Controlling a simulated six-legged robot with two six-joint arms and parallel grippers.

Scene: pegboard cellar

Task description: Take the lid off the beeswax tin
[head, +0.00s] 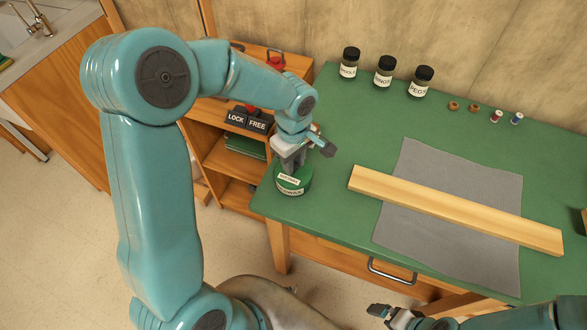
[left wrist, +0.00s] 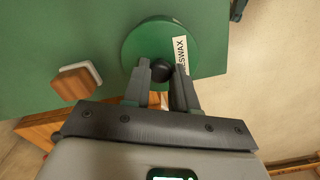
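The green round beeswax tin (head: 294,187) stands at the left end of the green workbench, near its edge, with pale labels. In the left wrist view its green lid (left wrist: 137,45) fills the top middle, with a partly covered BEESWAX label and a dark round knob (left wrist: 163,70). My left gripper (left wrist: 161,72) is over the tin, a finger on each side of the knob and apparently touching it. The gripper (head: 290,168) hides the knob in the head view. I see no clear gap under the lid. My right gripper (head: 379,311) is low at the front, away from the tin.
A wooden plank (head: 455,209) lies across a grey cloth (head: 412,160) on the workbench (head: 352,130). Several dark jars (head: 384,72) and small spools stand at the back. In the left wrist view a brown-and-white block (left wrist: 75,83) lies beside the tin. A wooden shelf (head: 225,155) stands left.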

